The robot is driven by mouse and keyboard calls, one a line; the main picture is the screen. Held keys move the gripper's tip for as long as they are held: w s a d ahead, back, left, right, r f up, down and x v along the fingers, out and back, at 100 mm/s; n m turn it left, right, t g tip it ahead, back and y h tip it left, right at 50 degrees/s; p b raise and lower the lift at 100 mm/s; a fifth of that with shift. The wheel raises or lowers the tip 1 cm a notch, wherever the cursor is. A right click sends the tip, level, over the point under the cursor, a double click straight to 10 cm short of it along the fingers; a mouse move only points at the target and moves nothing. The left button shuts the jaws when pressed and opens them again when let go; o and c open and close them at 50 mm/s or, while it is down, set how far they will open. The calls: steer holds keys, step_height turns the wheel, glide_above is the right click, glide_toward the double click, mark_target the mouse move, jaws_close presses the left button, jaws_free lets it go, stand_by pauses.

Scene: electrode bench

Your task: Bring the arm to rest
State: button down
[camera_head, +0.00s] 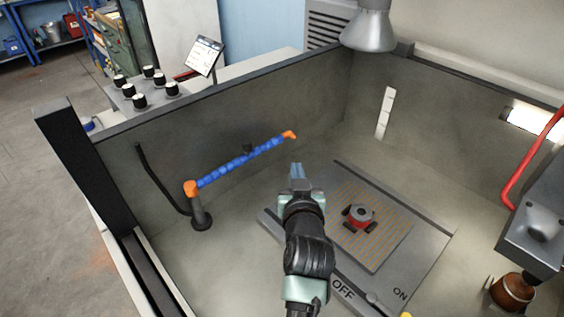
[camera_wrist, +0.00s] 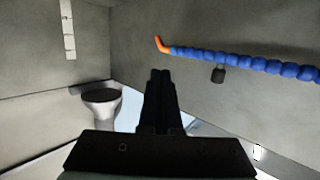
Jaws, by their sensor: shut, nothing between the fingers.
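My gripper (camera_head: 296,170) is in the middle of the head view, held above the bench floor near the left edge of a grey plate. Its fingers are together and hold nothing. In the wrist view the closed fingers (camera_wrist: 161,76) point up the picture, with the blue segmented hose at upper right and apart from them. My arm reaches in from the bottom of the head view and hides part of the plate.
A blue hose with orange ends (camera_head: 240,163) stands left of my gripper. The grey plate (camera_head: 420,232) with ON and OFF marks bears a red-and-black part (camera_head: 359,216). Grey walls (camera_head: 130,165) enclose the bench. A grey funnel (camera_head: 369,30) hangs at the back. A red pipe (camera_head: 532,160) is at right.

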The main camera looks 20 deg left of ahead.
steer(key=s+d+r+t+h+p, duration=0.1)
steer(key=s+d+r+t, duration=0.15)
steer(key=r, duration=0.85)
steer(key=s+d+r+m+t+p, duration=0.15)
steer(key=d+r, duration=0.25)
steer(key=r, duration=0.7)
steer(key=s+d+r+n+t+h+p, duration=0.1)
steer(key=s+d+r+t, duration=0.15)
steer(key=r, duration=0.75)
steer(key=s+d+r+m+t+h+p, duration=0.1)
steer(key=s+d+r+m+t+h, duration=0.1)
steer(key=s+r, duration=0.5)
steer(key=s+d+r+m+t+h+p, duration=0.1)
steer(key=s+d+r+m+t+h, duration=0.1)
steer(key=s+r, duration=0.5)
step_height(320, 180, up, 7)
steer(key=shift+s+d+f+t, duration=0.25)
steer(key=shift+d+t, duration=0.4)
steer(key=shift+t, duration=0.5)
